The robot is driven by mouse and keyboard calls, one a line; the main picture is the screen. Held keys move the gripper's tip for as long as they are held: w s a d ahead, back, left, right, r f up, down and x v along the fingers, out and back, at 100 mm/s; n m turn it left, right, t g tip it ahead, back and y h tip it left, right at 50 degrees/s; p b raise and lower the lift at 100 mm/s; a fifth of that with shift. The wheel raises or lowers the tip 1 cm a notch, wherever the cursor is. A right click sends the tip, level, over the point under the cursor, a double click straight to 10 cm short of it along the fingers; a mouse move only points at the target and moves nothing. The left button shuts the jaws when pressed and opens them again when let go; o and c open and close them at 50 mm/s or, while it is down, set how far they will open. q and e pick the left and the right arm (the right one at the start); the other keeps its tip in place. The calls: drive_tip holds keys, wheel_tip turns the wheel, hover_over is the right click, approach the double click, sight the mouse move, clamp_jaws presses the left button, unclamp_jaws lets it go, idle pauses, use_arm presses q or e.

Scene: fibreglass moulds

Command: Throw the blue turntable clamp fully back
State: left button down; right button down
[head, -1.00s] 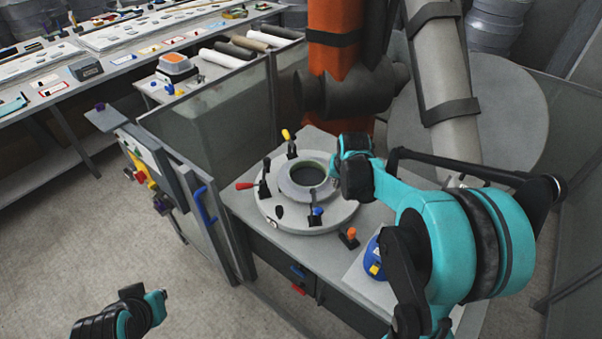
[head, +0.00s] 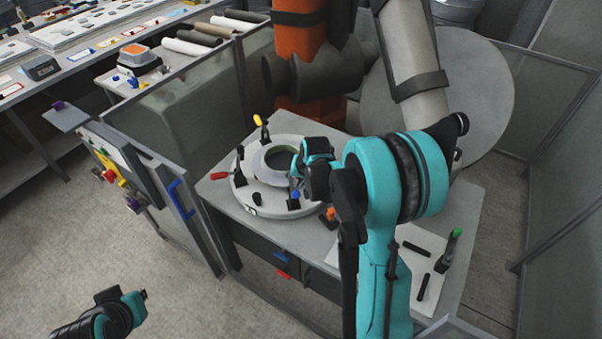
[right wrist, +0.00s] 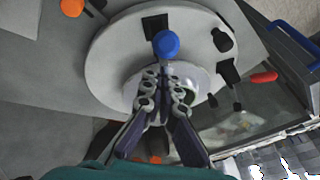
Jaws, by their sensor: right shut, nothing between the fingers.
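The blue clamp (head: 295,195) stands at the front right of the round pale turntable (head: 240,194). Its round blue knob also shows in the right wrist view (right wrist: 166,44), with a dark base behind it. My right gripper (head: 299,175) is shut and empty just above and beside this clamp. In the right wrist view its fingertips (right wrist: 165,78) lie just short of the knob; I cannot tell whether they touch it. My left gripper (head: 142,295) is low at the left, far from the turntable; its jaw state is unclear.
A ring-shaped mould (head: 262,174) sits on the turntable. Yellow-tipped (head: 258,120) and red-tipped (head: 220,176) clamps stand around it. An orange knob (head: 331,213) is close to the blue clamp. A green-tipped clamp (head: 456,233) stands at the table's right.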

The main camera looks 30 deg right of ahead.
drive_tip(key=shift+s+a+f, duration=0.15)
drive_tip(key=shift+s+a, duration=0.1)
drive_tip(key=shift+f, duration=0.1)
drive_tip(key=shift+s+f+t+b, duration=0.1)
drive_tip(key=shift+s+t+b, duration=0.3)
drive_tip(key=shift+b, duration=0.2)
drive_tip(key=s+a+f+t+h+b, duration=0.1)
drive_tip(key=s+f+t+b, duration=0.2)
drive_tip(key=b, duration=0.6)
wheel_tip(320, 180, down, 2)
drive_tip(key=shift+s+a+f+t, duration=0.1)
drive_tip(key=shift+s+a+t, duration=0.25)
drive_tip(key=shift+s, duration=0.7)
